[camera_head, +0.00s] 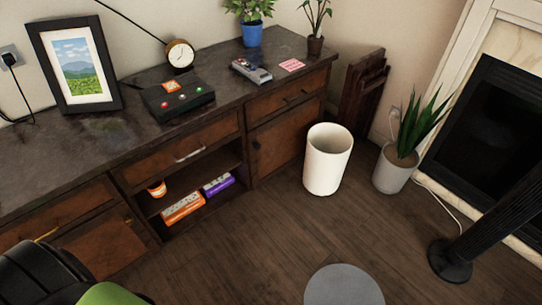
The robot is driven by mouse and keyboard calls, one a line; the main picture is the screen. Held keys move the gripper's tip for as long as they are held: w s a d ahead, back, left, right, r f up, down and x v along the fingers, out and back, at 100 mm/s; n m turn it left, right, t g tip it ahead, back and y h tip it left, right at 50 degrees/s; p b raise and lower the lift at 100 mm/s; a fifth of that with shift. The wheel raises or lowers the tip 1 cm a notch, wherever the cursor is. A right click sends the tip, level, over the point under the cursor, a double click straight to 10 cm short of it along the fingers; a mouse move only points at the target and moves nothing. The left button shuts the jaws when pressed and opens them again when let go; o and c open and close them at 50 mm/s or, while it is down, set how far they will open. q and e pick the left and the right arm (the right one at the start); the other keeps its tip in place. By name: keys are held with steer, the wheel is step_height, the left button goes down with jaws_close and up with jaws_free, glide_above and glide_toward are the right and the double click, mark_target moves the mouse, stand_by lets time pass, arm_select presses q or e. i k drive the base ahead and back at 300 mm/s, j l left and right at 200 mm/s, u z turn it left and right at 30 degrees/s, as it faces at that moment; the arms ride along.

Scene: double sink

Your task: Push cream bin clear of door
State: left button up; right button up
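The cream bin (326,162) is an open, upright, round bin on the wooden floor at the right end of the cabinet. It stands just in front of the right cabinet door (281,142), and its upper left side overlaps the door's right edge in this view. The door is brown wood, looks shut, and has a dark knob at its upper left. Whether the bin touches the door I cannot tell. Neither of my grippers can be made out in this view.
A potted plant (396,165) stands right of the bin, with a white cable on the floor beside it. Folded dark wood (362,98) leans behind. A black round-based pole (451,262) stands at right. The floor (255,245) in front of the bin is clear.

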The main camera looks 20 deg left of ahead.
mark_target(330, 145)
steer(key=u, duration=0.25)
steer(key=i+j, duration=0.45)
steer(key=i, duration=0.2)
steer(key=i+j, duration=0.5)
steer(key=i, duration=0.15)
